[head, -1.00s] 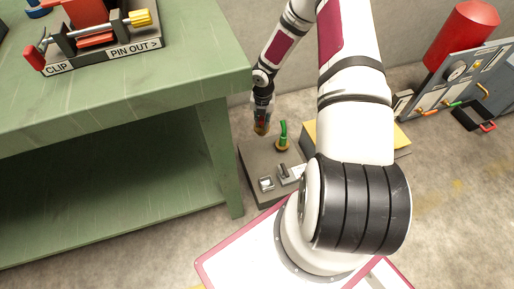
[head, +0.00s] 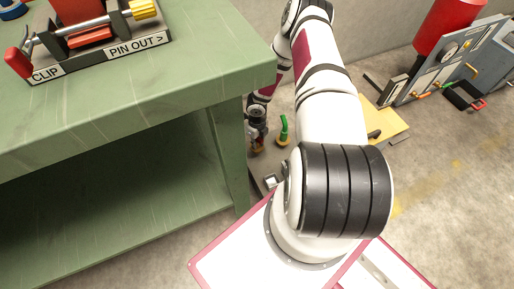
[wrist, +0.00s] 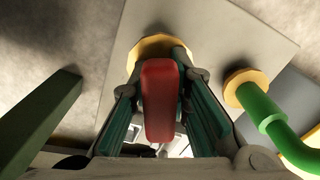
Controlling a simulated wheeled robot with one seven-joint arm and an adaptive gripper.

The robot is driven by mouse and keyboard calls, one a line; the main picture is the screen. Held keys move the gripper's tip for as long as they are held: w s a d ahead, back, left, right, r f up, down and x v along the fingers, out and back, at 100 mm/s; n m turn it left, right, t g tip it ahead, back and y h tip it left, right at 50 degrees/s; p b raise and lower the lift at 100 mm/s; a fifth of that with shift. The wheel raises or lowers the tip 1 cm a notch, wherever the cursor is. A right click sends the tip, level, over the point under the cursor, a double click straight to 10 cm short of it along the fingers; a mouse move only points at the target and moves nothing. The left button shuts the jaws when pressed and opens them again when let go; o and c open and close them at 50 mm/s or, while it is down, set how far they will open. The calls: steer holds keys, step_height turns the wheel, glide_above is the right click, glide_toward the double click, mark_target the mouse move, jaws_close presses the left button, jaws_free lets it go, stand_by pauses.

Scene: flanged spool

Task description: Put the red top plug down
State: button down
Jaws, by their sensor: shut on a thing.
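The red plug (wrist: 160,100) is between the two fingers of my gripper (wrist: 160,108) in the wrist view, and the fingers are shut on it. A round brass ring (wrist: 150,46) shows just beyond the plug's far end. I cannot tell whether the plug touches the ring or sits in it. In the head view my gripper (head: 257,132) points down over a low grey base beside the green bench. The plug is not clear there.
A green elbow pipe (head: 284,129) on a brass collar stands close right of my gripper; it also shows in the wrist view (wrist: 262,112). The green bench (head: 225,80) edge is close on the left, bearing a clip fixture (head: 85,40). A yellow plate (head: 385,125) lies to the right.

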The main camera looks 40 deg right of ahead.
steer(key=shift+f+b, duration=0.65)
steer(key=shift+f, duration=1.05)
steer(key=shift+f, duration=0.15)
steer(key=c, duration=1.5)
jaws_free()
step_height(320, 180, up, 12)
steer(key=p, duration=0.4)
steer(key=shift+r+p, duration=0.2)
steer(key=shift+p, duration=0.1)
steer(key=shift+s, duration=0.1)
